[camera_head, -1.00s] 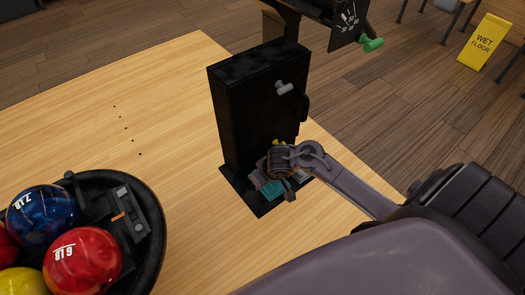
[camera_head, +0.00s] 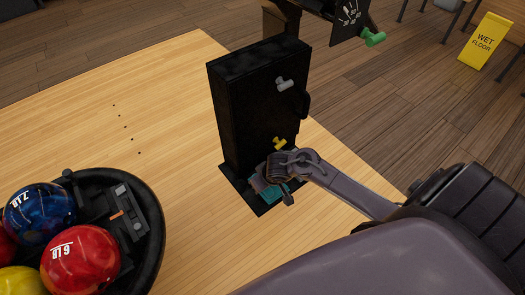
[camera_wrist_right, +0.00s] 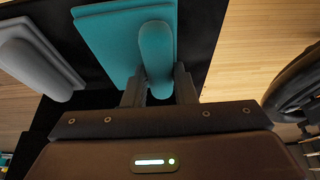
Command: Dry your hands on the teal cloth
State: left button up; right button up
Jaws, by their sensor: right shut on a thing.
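The teal cloth (camera_wrist_right: 107,38) lies on the black base at the foot of a black upright cabinet (camera_head: 255,105); a bit of it shows in the head view (camera_head: 273,194). It looks like a flat teal block with a raised rounded grip. My right gripper (camera_wrist_right: 159,90) is shut on that raised teal part. In the head view my right gripper (camera_head: 276,180) hides much of the cloth. A grey block with a similar raised part (camera_wrist_right: 38,55) lies beside the teal one in the wrist view. My left gripper is not in view.
A ball tray (camera_head: 158,235) with several bowling balls stands at the lower left. Grey (camera_head: 285,84) and yellow (camera_head: 279,143) pegs stick out of the cabinet. A yellow wet floor sign (camera_head: 485,41) stands at the far right.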

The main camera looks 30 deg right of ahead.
jog(key=shift+f, duration=0.3)
jog(key=o, duration=0.9)
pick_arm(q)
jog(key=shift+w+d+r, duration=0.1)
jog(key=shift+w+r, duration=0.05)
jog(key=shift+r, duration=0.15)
pick_arm(e)
jog(key=shift+o, duration=0.3)
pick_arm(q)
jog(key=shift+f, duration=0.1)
pick_arm(e)
jog(key=shift+b, duration=0.7)
jog(key=p+v, duration=0.4)
jog(key=v, duration=0.3)
jog(key=shift+r, duration=0.35)
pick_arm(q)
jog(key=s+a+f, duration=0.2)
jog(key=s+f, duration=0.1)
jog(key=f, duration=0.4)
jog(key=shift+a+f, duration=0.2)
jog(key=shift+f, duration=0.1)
pick_arm(e)
jog(key=shift+d+r, duration=0.1)
jog(key=shift+r, duration=0.1)
